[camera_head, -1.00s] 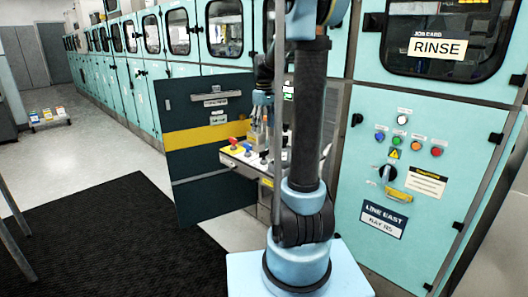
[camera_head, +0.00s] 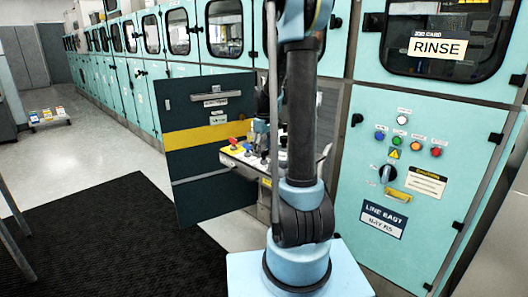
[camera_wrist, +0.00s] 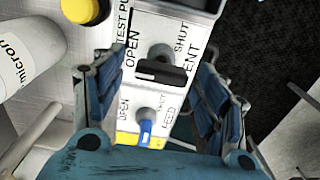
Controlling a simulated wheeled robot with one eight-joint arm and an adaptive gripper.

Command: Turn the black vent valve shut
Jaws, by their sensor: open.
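The black vent valve (camera_wrist: 160,72) is in the middle of the wrist view, with its grey round hub beside it. The words OPEN and SHUT are printed on the white panel (camera_wrist: 150,100) on either side of it. My gripper (camera_wrist: 157,82) is open, one finger to the left and one to the right of the black handle. I cannot tell whether either finger touches it. A blue valve marked FEED (camera_wrist: 146,128) is below it. In the head view my arm covers part of the panel (camera_head: 236,153), and the gripper tips are hard to make out.
A yellow knob (camera_wrist: 80,10) and a white bottle-like cylinder (camera_wrist: 28,58) are at the upper left of the wrist view. In the head view an open dark cabinet door (camera_head: 203,165) with a yellow band stands left of the panel. A black mat (camera_head: 110,235) covers the floor.

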